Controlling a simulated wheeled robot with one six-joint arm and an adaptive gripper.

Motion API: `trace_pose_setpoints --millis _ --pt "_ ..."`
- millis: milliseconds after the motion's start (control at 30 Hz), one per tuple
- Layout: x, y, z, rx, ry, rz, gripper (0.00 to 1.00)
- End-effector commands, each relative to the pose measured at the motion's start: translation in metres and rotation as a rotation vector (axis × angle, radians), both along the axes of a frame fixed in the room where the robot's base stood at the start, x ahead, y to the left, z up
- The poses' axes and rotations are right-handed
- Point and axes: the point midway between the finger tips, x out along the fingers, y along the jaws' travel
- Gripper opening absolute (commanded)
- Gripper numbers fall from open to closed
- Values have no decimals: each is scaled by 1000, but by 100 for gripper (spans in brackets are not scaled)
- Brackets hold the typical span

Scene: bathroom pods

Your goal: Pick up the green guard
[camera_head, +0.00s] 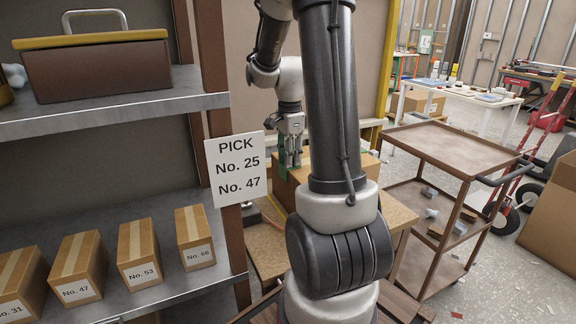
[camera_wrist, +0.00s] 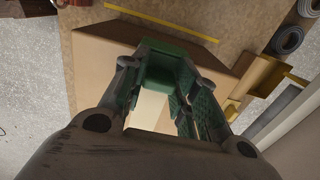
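The green guard (camera_wrist: 168,66) shows in the wrist view at the edge of a cardboard box, between and beyond my fingertips. My gripper (camera_wrist: 166,86) is open around its near end, with a pale gap between the fingers. Green also shows along the inner faces of the fingers, and I cannot tell whether they touch the guard. In the head view my gripper (camera_head: 291,160) points down at the left end of the box (camera_head: 330,182). A small patch of the green guard (camera_head: 283,172) shows beside the fingers there. My arm hides part of the box.
A shelf (camera_head: 150,235) with several numbered cartons and a "PICK No. 25, No. 47" sign (camera_head: 237,168) stands close on the left. A brown cart (camera_head: 450,150) stands to the right. In the wrist view, dark coils (camera_wrist: 288,39) and a yellow holder (camera_wrist: 255,80) lie right of the box.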

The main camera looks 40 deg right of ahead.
Motion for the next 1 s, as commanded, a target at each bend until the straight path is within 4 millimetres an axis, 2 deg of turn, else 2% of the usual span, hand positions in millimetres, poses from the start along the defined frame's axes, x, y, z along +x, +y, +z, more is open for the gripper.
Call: trace_pose_setpoints --millis 300,433,700,1000 --pt "0 0 0 0 -1 0 9" --pt "1 0 10 -1 -3 0 9" --pt "1 0 65 -2 -5 0 9" --pt "1 0 111 -1 -3 0 9"
